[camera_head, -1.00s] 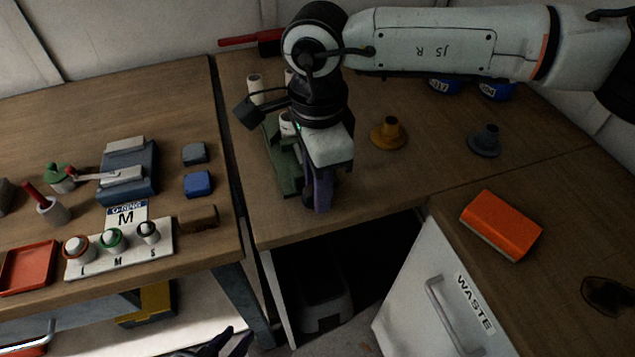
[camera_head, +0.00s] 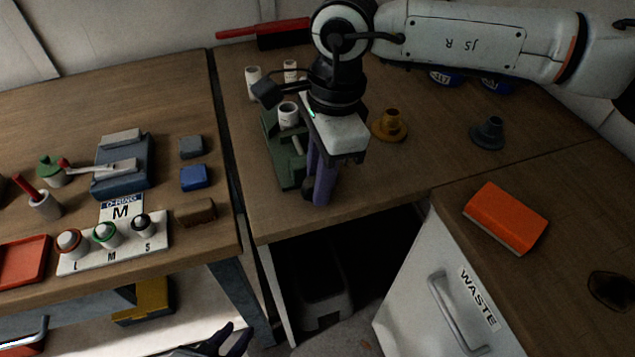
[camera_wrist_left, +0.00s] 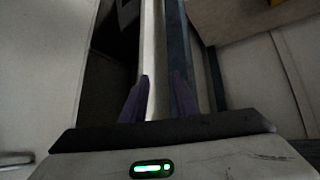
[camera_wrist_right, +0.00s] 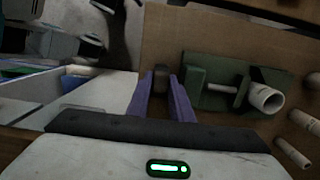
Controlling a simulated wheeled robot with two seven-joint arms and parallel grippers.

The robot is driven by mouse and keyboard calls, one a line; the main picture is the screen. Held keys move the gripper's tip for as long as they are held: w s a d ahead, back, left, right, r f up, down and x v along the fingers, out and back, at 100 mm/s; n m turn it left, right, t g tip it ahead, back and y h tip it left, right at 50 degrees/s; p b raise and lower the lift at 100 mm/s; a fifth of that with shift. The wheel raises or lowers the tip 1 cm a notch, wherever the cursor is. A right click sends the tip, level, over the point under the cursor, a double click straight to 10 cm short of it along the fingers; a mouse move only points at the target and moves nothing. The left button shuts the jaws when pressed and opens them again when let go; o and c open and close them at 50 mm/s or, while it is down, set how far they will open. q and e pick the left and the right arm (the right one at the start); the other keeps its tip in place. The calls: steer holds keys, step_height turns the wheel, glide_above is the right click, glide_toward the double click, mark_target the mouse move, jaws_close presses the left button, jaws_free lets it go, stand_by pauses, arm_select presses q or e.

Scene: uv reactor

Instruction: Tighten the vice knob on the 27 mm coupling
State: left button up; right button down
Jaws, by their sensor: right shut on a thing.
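The green vice (camera_head: 285,165) stands near the front edge of the middle table, with a white coupling (camera_head: 288,111) upright in it. The right wrist view shows the vice (camera_wrist_right: 207,75), its pale screw (camera_wrist_right: 220,89) and the coupling (camera_wrist_right: 267,99). My right gripper (camera_head: 318,185) reaches down in front of the vice. Its purple fingers (camera_wrist_right: 162,90) are shut on the dark vice knob (camera_wrist_right: 161,76), which is partly hidden between them. My left gripper (camera_head: 225,342) hangs low at the bottom of the head view. Its fingers (camera_wrist_left: 160,95) are apart and empty.
The O-ring stand (camera_head: 120,250) is on the left table. A dark gap lies below the vice.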

steer(key=y+b, duration=0.2)
steer(key=b, duration=0.1)
steer(key=shift+w+d+f+g, duration=0.1)
steer(key=shift+d+f+g, duration=0.15)
steer(key=shift+f+g, duration=0.15)
steer(key=y+b, duration=0.2)
steer(key=b, duration=0.2)
steer(key=shift+w+d+g+y, duration=0.1)
steer(key=shift+d+g+y, duration=0.05)
steer(key=shift+g+y, duration=0.2)
steer(key=shift+d+g+y+b, duration=0.1)
steer(key=shift+g+y+b, duration=0.15)
steer(key=shift+y+b, duration=1.1)
steer(key=shift+b, duration=0.35)
arm_select(q)
step_height(320, 180, down, 8)
steer(key=d, duration=0.1)
steer(key=shift+w+d+b, duration=0.35)
steer(key=shift+w, duration=0.05)
arm_select(e)
steer(key=shift+r+g+y, duration=0.2)
steer(key=shift+g+y, duration=0.1)
steer(key=c, duration=1.9)
jaws_free()
steer(key=shift+o, duration=0.2)
arm_select(q)
steer(key=shift+w, duration=0.15)
